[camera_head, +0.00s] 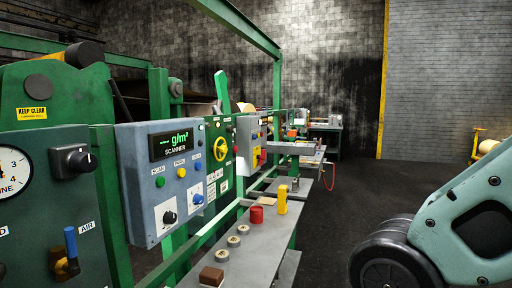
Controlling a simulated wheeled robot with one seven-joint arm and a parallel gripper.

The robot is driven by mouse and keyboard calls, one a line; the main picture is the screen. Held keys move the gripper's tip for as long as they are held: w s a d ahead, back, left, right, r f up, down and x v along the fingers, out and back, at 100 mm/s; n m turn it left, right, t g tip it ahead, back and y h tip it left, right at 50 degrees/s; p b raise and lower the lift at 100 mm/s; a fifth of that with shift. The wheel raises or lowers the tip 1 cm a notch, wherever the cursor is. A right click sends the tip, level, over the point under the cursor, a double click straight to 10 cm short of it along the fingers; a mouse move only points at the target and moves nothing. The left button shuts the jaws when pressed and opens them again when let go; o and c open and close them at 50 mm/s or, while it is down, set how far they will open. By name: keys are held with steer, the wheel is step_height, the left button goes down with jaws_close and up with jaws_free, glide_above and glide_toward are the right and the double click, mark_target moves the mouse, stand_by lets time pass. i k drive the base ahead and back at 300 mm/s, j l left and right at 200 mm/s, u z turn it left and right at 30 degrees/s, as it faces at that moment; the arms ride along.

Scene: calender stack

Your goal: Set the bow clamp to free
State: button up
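I cannot tell for sure which control is the bow clamp, as most small labels are unreadable. A green panel (212,128) at the centre left carries a yellow handwheel (220,149) and small labelled controls below it. A grey scanner box (142,188) in front of it has a black knob (169,217) and a blue knob (197,199). At the lower left, a blue-handled air valve (70,242) stands with its handle upright. My gripper is not in view; a pale green arm part of mine shows at the right.
A narrow grey bench (245,262) runs along the machine, with a red cylinder (256,214), a yellow block (282,199), a brown block (211,277) and several round pieces on it. A green frame beam (240,25) crosses overhead. Dark floor (340,215) lies open to the right.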

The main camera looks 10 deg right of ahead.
mark_target(235, 149)
steer(key=i+j, duration=0.2)
steer(key=i+j+u, duration=0.15)
steer(key=i, duration=0.3)
steer(key=i+l, duration=0.4)
